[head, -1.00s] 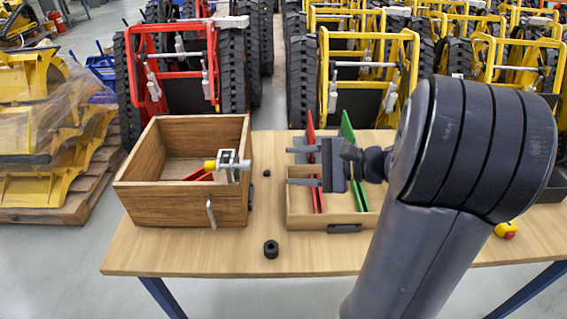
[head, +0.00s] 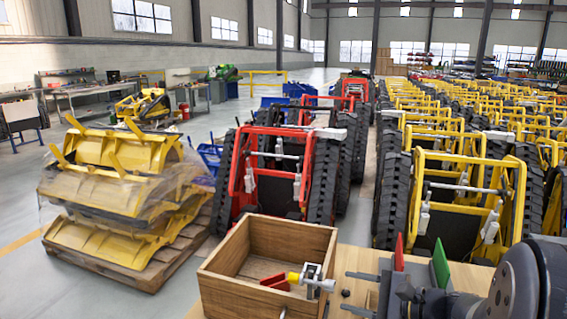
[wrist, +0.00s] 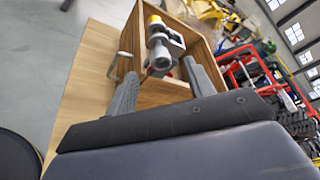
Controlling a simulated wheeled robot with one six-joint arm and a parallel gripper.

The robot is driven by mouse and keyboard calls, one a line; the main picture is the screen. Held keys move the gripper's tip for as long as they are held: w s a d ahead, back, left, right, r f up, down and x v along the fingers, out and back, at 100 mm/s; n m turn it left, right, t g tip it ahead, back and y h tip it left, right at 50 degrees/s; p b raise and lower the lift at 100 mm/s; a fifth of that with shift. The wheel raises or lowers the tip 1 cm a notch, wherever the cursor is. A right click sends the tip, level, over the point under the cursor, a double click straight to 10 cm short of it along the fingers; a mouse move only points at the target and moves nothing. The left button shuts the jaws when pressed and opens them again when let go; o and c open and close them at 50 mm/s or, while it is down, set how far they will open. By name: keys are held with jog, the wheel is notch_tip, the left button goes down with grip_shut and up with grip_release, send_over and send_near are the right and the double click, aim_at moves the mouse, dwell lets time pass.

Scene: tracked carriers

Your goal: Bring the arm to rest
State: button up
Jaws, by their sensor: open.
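My gripper (head: 346,292) is at the lower right of the head view, pointing left toward the open wooden box (head: 232,293). Its two grey fingers are apart with nothing between them. Most of my arm is out of frame.
Yellow parts on a pallet (head: 120,200) stand at left. Bare floor lies between.

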aim_at(331, 287)
jog(key=x, duration=0.4)
jog(key=shift+s+d, duration=0.1)
jog(key=shift+d, duration=0.15)
jog(key=v, duration=1)
jog(key=p+x, duration=0.3)
jog(key=x, duration=0.4)
jog(key=shift+w+f, duration=0.3)
jog(key=shift+w, duration=0.1)
dwell(0.6)
